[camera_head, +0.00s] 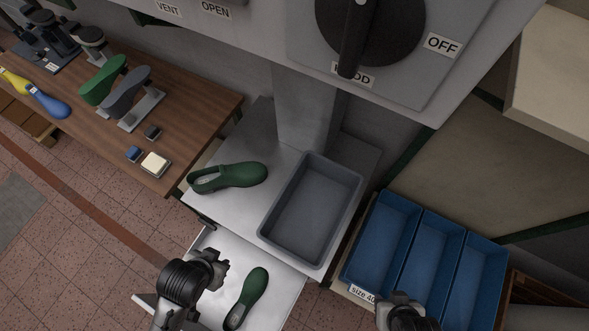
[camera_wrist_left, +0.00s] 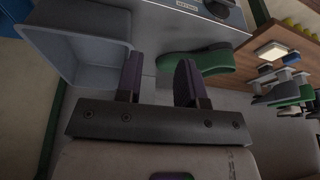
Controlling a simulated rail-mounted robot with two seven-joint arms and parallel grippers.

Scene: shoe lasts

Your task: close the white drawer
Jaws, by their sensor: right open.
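The white drawer (camera_head: 283,284) is pulled out below the metal bench top, towards the bottom of the head view. A green shoe-shaped piece (camera_head: 248,297) lies in it. A light edge of it sticks out at lower left, beside my dark left wrist, which covers part of the drawer. My left gripper (camera_wrist_left: 158,72) shows in the left wrist view with its two dark fingers apart and nothing between them. My right gripper (camera_head: 407,314) is at the bottom edge of the head view, right of the drawer, by the blue bins; its fingers are mostly cut off.
A green clog (camera_head: 230,175) and a grey tray (camera_head: 264,216) stand on the bench top. Blue bins (camera_head: 427,262) stand at right. A wooden table (camera_head: 193,121) with several lasts is at left. A control panel (camera_head: 440,75) overhangs the bench. Tiled floor is clear at lower left.

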